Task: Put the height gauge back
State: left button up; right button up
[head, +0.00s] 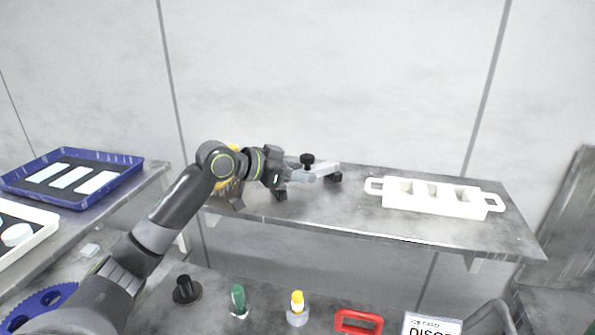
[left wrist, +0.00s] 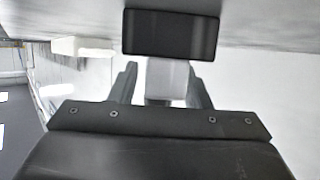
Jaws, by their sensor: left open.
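The height gauge (head: 322,170) looks like a light grey bar with a black knob on top and black blocks at its ends. It stands on the wall shelf (head: 350,218), left of the white rack. My left gripper (head: 290,166) is at the gauge's left end, its fingers hard to make out in the head view. In the left wrist view the open fingers (left wrist: 163,84) stand either side of a light grey part of the gauge (left wrist: 166,76). A black block (left wrist: 170,34) lies just beyond the fingertips. My right gripper is not in view.
A white rack (head: 432,207) with handles stands on the shelf's right part. A yellow item (head: 229,188) is partly hidden behind my left arm. Below are a black knob (head: 187,291), a yellow-topped bottle (head: 297,310) and a red handle (head: 358,328). A blue tray (head: 130,160) sits left.

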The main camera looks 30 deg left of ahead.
pick_arm(q)
jog(key=shift+r, duration=0.1)
jog(key=shift+a, duration=0.1)
jog(key=shift+s+a+r, duration=0.1)
jog(key=shift+s+a, duration=0.1)
jog(key=shift+s, duration=0.1)
jog(key=b+v, duration=0.3)
jog(key=v, duration=0.6)
jog(key=shift+s+a+r, duration=0.1)
jog(key=shift+s+a, duration=0.1)
jog(key=shift+s, duration=0.15)
jog(key=shift+s+a+r+b, duration=0.2)
jog(key=shift+s+r+b, duration=0.15)
jog(key=shift+s, duration=0.1)
jog(key=shift+r, duration=0.15)
